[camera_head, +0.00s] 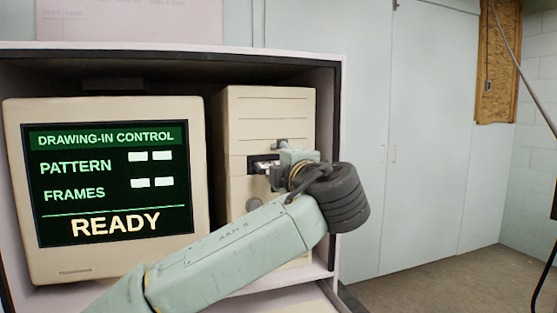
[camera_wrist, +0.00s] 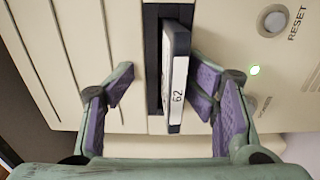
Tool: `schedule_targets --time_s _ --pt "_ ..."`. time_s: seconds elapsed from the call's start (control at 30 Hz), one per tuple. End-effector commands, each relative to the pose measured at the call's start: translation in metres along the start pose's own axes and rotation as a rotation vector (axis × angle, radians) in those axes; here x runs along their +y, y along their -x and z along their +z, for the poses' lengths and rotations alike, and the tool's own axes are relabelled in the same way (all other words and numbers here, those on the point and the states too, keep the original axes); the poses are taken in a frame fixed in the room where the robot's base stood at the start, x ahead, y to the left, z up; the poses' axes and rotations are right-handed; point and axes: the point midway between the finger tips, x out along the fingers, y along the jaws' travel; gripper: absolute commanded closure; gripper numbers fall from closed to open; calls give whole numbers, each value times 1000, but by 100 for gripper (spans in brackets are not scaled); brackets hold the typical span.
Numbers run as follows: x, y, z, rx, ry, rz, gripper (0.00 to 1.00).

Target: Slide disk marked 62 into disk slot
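The disk marked 62 (camera_wrist: 176,80) is dark with a white label. It sits partly in the disk slot (camera_wrist: 152,62), with its labelled end standing out from the computer's front. My gripper (camera_wrist: 162,88) is open around the disk in the wrist view. The left finger is clearly apart from it; the right finger is close beside it, and I cannot tell if they touch. In the head view my gripper (camera_head: 281,165) is at the slot of the beige computer tower (camera_head: 265,115), and the arm partly hides the slot and disk.
A monitor (camera_head: 22,200) reading READY stands left of the tower, both inside a cabinet (camera_head: 341,120). Open floor (camera_head: 450,275) lies to the right.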

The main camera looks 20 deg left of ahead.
Motion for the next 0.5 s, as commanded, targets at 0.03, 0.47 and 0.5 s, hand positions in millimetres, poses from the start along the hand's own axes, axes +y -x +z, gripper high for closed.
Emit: schedule_targets --time_s 0.03,0.47,0.5 --pt "-8 0 -4 11 -2 -20 67" --pt "4 91 -1 1 -1 9 67" --pt "4 97 -1 1 -1 10 67"
